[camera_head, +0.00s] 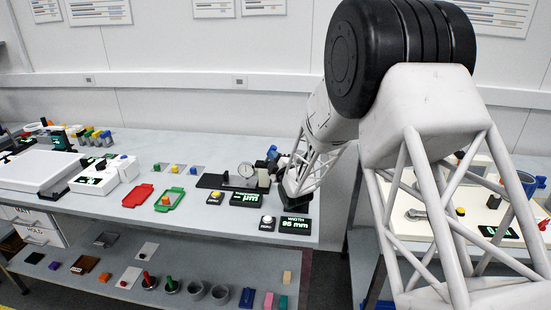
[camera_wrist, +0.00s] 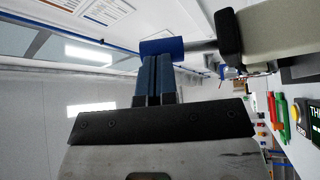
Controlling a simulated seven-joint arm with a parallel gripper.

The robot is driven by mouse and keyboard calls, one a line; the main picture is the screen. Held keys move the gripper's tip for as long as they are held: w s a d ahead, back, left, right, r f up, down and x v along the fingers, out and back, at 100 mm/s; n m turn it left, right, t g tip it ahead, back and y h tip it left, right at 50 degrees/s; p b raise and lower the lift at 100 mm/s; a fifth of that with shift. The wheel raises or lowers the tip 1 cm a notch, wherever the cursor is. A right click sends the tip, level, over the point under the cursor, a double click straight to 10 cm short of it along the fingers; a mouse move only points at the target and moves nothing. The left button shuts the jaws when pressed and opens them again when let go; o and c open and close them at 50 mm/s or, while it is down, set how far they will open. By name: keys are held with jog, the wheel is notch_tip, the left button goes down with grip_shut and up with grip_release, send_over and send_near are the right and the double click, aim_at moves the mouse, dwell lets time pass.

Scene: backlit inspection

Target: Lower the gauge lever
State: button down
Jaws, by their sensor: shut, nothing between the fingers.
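The gauge lever has a blue cylindrical grip (camera_wrist: 162,47) on a grey rod, which runs to a black block (camera_wrist: 229,32) on a pale body. In the head view, a small blue part (camera_head: 272,151), seemingly this grip, shows beside the dial gauge (camera_head: 246,170) on its dark base. My gripper (camera_wrist: 154,58) is shut and empty, its dark blue fingers side by side. The fingertips meet the side of the grip in the wrist view; I cannot tell whether they press on it. In the head view, my gripper (camera_head: 278,160) is at the gauge's right, partly hidden.
A µm display (camera_head: 247,199) and a width display (camera_head: 295,226) stand in front of the gauge, with buttons beside them. Red (camera_head: 137,196) and green (camera_head: 170,200) trays lie to the left. A lower shelf (camera_head: 215,275) holds small parts.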

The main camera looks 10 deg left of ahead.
jog(key=a+n+g, duration=0.1)
jog(key=a+n, duration=0.1)
jog(key=a+r+n+g+h, duration=0.1)
jog(key=n+g, duration=0.1)
jog(key=n, duration=0.1)
jog(key=a+n+g+h, duration=0.1)
jog(key=a+n, duration=0.1)
jog(key=n, duration=0.1)
jog(key=shift+a+r, duration=0.3)
jog(key=shift+r, duration=0.1)
jog(key=shift+s+d, duration=0.1)
jog(key=shift+s, duration=0.05)
jog(key=r+v, duration=0.1)
jog(key=v, duration=1.2)
jog(key=shift+s+r, duration=0.25)
jog(key=shift+r, duration=0.05)
dwell(0.6)
